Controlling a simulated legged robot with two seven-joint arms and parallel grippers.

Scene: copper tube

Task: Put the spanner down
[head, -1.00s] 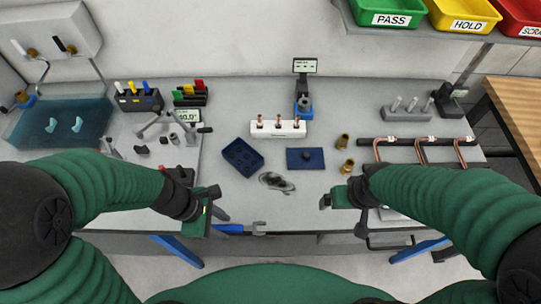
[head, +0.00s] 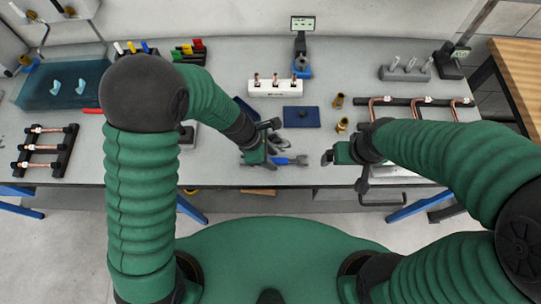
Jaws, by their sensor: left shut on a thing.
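The spanner (head: 291,161) has a blue handle and a grey open jaw that points right. My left gripper (head: 272,150) is shut on its handle end, over the front part of the grey bench (head: 225,172). I cannot tell whether the spanner touches the bench top. The gripper hides its left end. My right gripper (head: 337,157) is to the right of the spanner jaw, apart from it. Its finger gap is not clear.
A dark blue pad (head: 301,117) and a white block with copper pieces (head: 275,88) lie behind the spanner. Brass fittings (head: 341,125) stand to the right. A copper tube rack (head: 45,149) is at the left. The bench's front edge is close below.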

